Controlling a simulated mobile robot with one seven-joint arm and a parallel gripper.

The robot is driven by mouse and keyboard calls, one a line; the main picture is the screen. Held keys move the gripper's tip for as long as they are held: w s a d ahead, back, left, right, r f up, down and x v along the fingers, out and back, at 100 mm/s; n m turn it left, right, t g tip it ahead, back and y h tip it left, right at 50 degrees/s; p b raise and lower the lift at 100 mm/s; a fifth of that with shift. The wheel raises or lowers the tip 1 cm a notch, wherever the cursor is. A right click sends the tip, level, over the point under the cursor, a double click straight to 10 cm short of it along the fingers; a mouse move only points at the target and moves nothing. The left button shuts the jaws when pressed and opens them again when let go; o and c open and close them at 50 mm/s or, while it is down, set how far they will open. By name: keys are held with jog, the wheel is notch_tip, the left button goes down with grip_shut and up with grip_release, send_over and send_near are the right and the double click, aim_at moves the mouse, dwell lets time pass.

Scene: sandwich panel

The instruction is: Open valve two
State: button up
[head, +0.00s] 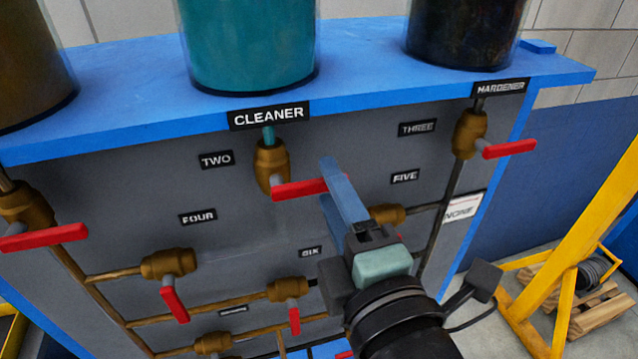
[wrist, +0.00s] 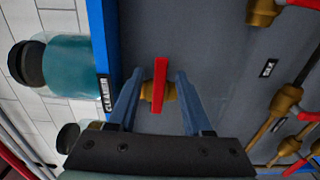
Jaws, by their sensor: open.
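Valve two (head: 271,168) is a brass valve under the CLEANER label, beside the TWO plate (head: 216,160). Its red handle (head: 298,188) points sideways to the right, across the line of the short pipe above it. My gripper (head: 326,180) is open at the handle's right end, and a blue finger hides part of that end. In the wrist view, the red handle (wrist: 161,85) lies between the two spread fingers of my gripper (wrist: 158,76), with a gap on both sides. The brass body (wrist: 148,92) shows behind the handle.
Valve three (head: 470,134) with a red handle is at the upper right, and valve five (head: 387,214) is partly behind my gripper. Several other valves and pipes lie below and left. A blue shelf (head: 355,85) with tanks overhangs the panel. A yellow frame (head: 572,240) stands right.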

jog(key=shift+p+x, duration=1.65)
jog(key=shift+x, duration=0.95)
grip_shut()
